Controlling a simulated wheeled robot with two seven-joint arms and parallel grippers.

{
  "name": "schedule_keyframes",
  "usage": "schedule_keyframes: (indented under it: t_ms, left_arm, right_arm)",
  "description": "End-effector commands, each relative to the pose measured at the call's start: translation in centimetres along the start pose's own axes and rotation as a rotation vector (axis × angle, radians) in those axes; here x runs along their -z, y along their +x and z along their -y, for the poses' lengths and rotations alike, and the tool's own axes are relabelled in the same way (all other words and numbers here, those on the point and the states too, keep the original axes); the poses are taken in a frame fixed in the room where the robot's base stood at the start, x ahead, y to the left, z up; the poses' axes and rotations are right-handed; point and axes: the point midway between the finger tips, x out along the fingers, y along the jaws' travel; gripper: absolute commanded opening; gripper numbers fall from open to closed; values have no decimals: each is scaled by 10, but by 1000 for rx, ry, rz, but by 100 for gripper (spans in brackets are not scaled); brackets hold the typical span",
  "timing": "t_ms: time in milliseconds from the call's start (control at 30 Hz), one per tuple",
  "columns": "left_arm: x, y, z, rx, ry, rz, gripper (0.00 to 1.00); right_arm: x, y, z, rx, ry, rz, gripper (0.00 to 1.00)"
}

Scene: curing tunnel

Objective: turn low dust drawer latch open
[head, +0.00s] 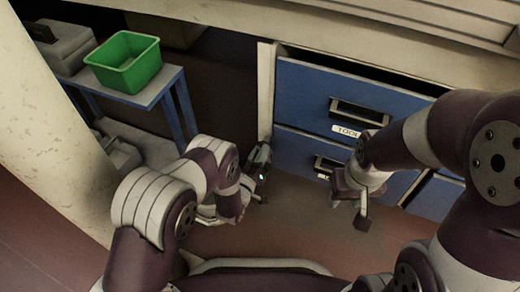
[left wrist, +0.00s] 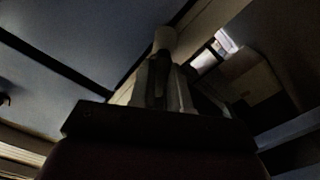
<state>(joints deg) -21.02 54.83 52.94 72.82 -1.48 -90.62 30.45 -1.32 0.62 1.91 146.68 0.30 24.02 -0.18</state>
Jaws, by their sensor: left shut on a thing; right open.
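My left gripper (head: 261,160) is low at the left end of the blue drawer cabinet, by its pale side post. In the left wrist view its fingers (left wrist: 165,72) are shut on a pale, rounded piece, which I take to be the latch (left wrist: 164,40). The latch stands beside the blue panel; its turn angle is too dark to tell, and the head view hides it behind the gripper. My right gripper (head: 350,208) is open and empty, in front of the low blue drawer (head: 294,150). The drawer looks closed.
An upper blue drawer (head: 305,95) has a dark handle and a label. A blue-legged table (head: 160,92) at left carries a green bin (head: 125,62) and a grey box (head: 65,48). A pale column (head: 35,120) stands at far left. Some brown floor is clear.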

Motion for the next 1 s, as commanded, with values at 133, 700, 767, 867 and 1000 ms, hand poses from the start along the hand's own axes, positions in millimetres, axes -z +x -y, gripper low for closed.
schedule_keyframes:
  t_ms: [133, 700, 767, 867, 1000]
  left_arm:
    - [1, -1, -1, 1, 131, 3, 0]
    - [0, -1, 0, 1, 493, 3, 0]
    - [0, -1, 0, 1, 511, 3, 0]
    - [-1, -1, 0, 1, 531, 3, 0]
    - [-1, -1, 0, 1, 546, 3, 0]
  right_arm:
    - [1, -9, 0, 0, 0, 0, 43]
    - [3, -23, 0, 0, 0, 0, 43]
    - [3, -23, 0, 0, 0, 0, 43]
    - [3, -24, 0, 0, 0, 0, 43]
    - [3, -24, 0, 0, 0, 0, 43]
